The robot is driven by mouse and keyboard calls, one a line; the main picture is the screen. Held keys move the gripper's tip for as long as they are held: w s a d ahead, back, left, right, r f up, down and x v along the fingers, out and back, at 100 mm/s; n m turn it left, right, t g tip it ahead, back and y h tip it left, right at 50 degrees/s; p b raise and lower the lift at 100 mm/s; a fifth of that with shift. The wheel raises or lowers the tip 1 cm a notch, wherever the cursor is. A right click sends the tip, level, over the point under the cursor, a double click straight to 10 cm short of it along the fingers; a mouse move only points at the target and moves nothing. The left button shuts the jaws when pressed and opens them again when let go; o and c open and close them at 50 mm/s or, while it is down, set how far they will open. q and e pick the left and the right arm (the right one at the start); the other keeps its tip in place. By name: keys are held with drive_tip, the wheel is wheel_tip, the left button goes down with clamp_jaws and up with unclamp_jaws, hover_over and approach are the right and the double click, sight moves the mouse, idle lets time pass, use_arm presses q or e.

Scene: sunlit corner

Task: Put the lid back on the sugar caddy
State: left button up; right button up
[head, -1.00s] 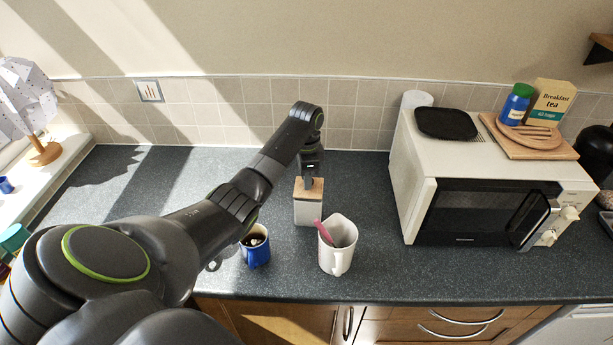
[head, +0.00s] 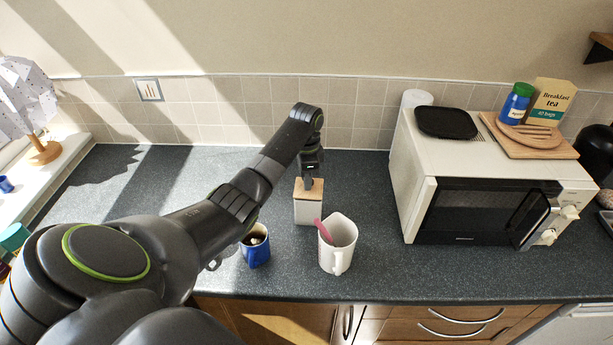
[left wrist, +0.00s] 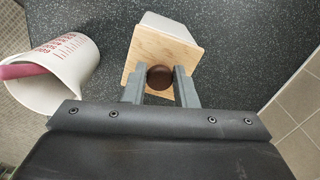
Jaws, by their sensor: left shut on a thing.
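The sugar caddy (head: 308,212) is a white square pot on the dark worktop. Its wooden lid (head: 308,190) is at the caddy's top; in the left wrist view the lid (left wrist: 150,51) looks turned and offset against the white caddy (left wrist: 167,24). I cannot tell whether it is fully seated. My left gripper (head: 308,183) is directly above, shut on the lid's round brown knob (left wrist: 159,78), which shows between the fingers in the left wrist view. My right gripper is not in view.
A white measuring jug (head: 338,246) with a pink utensil stands just right and in front of the caddy. A blue mug (head: 256,249) stands to the front left. A microwave (head: 480,205) stands at right. The worktop behind the caddy is clear.

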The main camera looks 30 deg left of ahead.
use_arm(q)
drive_tip(key=shift+f, duration=0.15)
idle(0.7)
drive_tip(key=o, duration=1.5)
drive_tip(key=shift+r, duration=3.5)
clamp_jaws()
